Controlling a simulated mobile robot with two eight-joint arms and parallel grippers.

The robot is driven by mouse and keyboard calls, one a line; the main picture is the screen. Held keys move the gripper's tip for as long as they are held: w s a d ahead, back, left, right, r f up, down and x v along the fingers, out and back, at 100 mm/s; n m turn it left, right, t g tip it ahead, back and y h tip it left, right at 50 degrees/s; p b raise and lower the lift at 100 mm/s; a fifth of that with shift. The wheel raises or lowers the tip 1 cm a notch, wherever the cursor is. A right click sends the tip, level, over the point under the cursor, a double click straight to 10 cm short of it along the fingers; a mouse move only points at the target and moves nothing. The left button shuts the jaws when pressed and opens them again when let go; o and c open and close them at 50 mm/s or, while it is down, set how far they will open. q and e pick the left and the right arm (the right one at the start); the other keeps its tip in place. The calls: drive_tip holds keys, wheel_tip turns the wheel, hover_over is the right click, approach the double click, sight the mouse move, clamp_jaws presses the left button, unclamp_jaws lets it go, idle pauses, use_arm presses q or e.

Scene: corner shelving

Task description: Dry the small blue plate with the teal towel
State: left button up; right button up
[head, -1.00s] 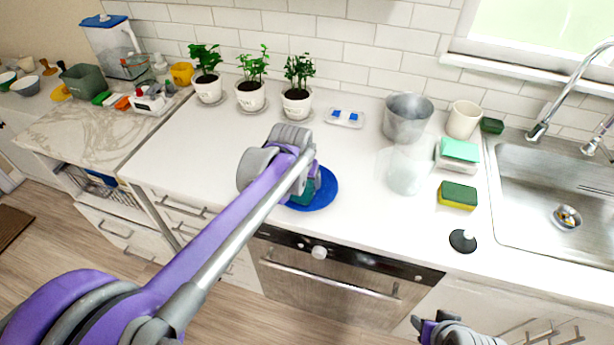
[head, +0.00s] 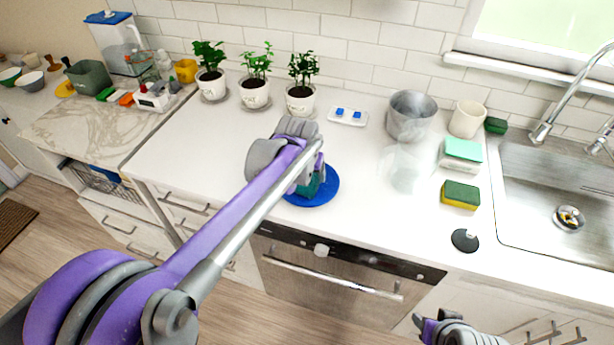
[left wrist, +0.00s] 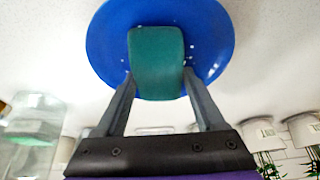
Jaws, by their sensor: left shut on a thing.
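The small blue plate (head: 322,192) lies flat on the white counter near its front edge. In the left wrist view the plate (left wrist: 108,45) fills the top middle, with a few small pale specks on it. The teal towel (left wrist: 157,62), a folded pad, is over the plate's middle; in the head view the towel (head: 311,187) is mostly behind my arm. My left gripper (left wrist: 158,92) is shut on the towel, its fingers on either side of it. My right gripper (head: 430,325) is at the bottom edge, partly cut off, clear of the counter.
Sponges (head: 460,194), a metal pot (head: 410,118), a clear glass (head: 404,170), a cream cup (head: 467,119) and a black stopper (head: 465,240) stand right of the plate. The sink (head: 550,190) is at far right. Potted plants (head: 254,94) line the back. Counter left of the plate is clear.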

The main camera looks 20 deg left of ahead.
use_arm(q)
drive_tip(key=shift+w+d, duration=0.15)
drive_tip(key=shift+w, duration=0.2)
drive_tip(key=shift+w+d, duration=0.2)
drive_tip(key=shift+w, duration=0.3)
drive_tip(key=shift+s+a, duration=0.1)
drive_tip(key=shift+s, duration=0.5)
drive_tip(key=shift+s+a+f, duration=0.1)
drive_tip(key=shift+s+a, duration=0.05)
drive_tip(key=shift+s, duration=1)
drive_tip(key=shift+s+d, duration=0.2)
drive_tip(key=shift+s, duration=0.35)
drive_tip(key=shift+w+d, duration=0.1)
drive_tip(key=shift+w, duration=0.3)
drive_tip(key=shift+w+d, duration=0.1)
drive_tip(key=shift+w, duration=0.3)
drive_tip(key=shift+w+d, duration=0.2)
drive_tip(key=shift+w, duration=0.4)
